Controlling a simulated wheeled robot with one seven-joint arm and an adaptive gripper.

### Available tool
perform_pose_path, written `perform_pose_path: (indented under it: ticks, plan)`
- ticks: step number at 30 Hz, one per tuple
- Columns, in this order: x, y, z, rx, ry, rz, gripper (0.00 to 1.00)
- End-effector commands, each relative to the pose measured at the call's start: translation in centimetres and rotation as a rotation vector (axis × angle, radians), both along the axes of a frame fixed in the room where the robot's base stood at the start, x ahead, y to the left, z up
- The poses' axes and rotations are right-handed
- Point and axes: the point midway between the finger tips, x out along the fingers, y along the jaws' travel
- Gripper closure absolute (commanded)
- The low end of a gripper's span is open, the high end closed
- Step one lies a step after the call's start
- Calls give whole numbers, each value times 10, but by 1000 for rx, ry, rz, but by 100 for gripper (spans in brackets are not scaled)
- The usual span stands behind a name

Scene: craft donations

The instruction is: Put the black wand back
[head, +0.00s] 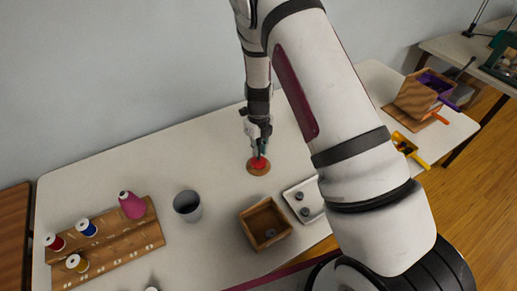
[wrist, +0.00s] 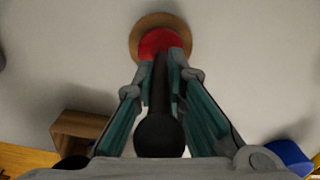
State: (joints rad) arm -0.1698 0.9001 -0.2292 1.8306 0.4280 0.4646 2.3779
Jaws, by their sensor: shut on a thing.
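The black wand (wrist: 159,132) is between my gripper's teal-padded fingers (wrist: 163,85) in the wrist view, its round knob toward the camera and its shaft pointing away. My gripper is shut on it. Beyond the fingertips is a red pad on a round wooden base (wrist: 139,33). The wand's far end overlaps the red pad in the picture; I cannot tell whether it touches. In the head view my gripper (head: 260,150) points down right over the red pad (head: 258,162), and the wand is mostly hidden there.
A grey cup (head: 188,206), an open wooden box (head: 265,224) and a white tray (head: 318,211) with small grey pieces stand nearer the front. A wooden spool rack (head: 120,245) with a pink cone (head: 132,205) is at left. The table behind and left of my gripper is clear.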

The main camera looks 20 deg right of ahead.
Motion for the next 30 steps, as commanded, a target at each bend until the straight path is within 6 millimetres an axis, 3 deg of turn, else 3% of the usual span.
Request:
perform_pose_path:
  ticks: [12, 13, 15, 16, 30]
  plan:
    - [1, 0, -9, 0, -1, 1, 100]
    - [0, 0, -9, 0, 0, 1, 86]
    - [0, 0, -8, 0, -1, 1, 70]
    - [0, 0, -9, 0, 0, 1, 68]
    - [0, 0, -8, 0, -1, 0, 68]
